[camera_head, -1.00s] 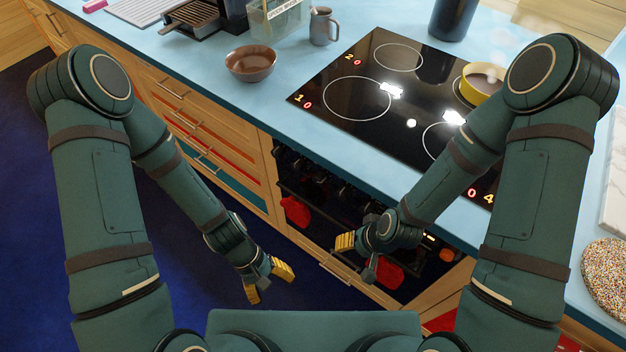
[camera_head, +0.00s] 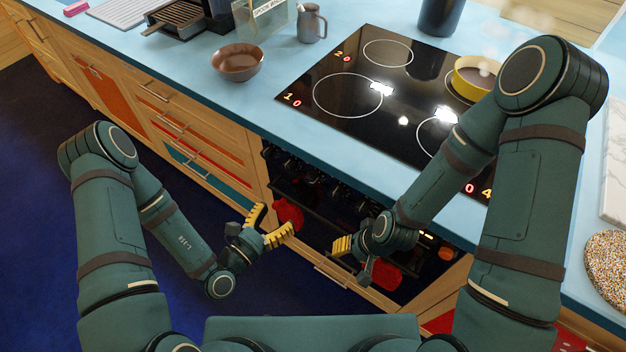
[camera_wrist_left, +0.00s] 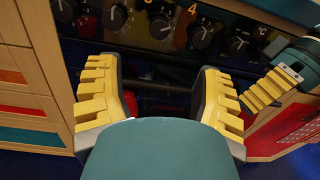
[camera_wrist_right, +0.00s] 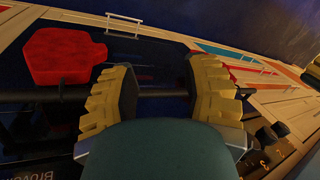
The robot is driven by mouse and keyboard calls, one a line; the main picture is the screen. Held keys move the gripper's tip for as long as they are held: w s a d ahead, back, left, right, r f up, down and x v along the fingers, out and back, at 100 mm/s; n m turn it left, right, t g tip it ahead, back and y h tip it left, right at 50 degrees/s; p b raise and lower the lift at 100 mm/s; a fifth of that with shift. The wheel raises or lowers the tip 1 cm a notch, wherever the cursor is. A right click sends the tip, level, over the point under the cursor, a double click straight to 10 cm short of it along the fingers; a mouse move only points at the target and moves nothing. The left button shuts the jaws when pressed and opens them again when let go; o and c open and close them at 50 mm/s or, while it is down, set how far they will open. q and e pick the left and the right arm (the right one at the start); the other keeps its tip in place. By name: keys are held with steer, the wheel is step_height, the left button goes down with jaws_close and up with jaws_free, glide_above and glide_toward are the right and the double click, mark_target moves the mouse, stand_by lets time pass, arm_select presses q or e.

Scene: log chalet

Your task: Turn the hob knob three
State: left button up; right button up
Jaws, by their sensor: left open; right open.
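The hob knobs are a row of dark round knobs along the top of the oven front. In the left wrist view, the knob under the figure 3 (camera_wrist_left: 160,25) stands beyond my open fingers, between its neighbours. My right gripper (camera_head: 355,258) is open by the oven front, touching no knob that I can see.
The black hob (camera_head: 345,125) above has numbered zones and a yellow pan (camera_head: 472,82). A brown bowl (camera_head: 238,66) and grey mug (camera_head: 311,24) stand on the blue worktop.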

mark_target(308, 182)
arm_select(q)
steer(key=b+x, duration=0.1)
steer(key=x, duration=1.2)
steer(key=shift+w+d+b, duration=0.2)
steer(key=shift+w+b, duration=0.05)
steer(key=shift+b, duration=0.1)
jaws_close()
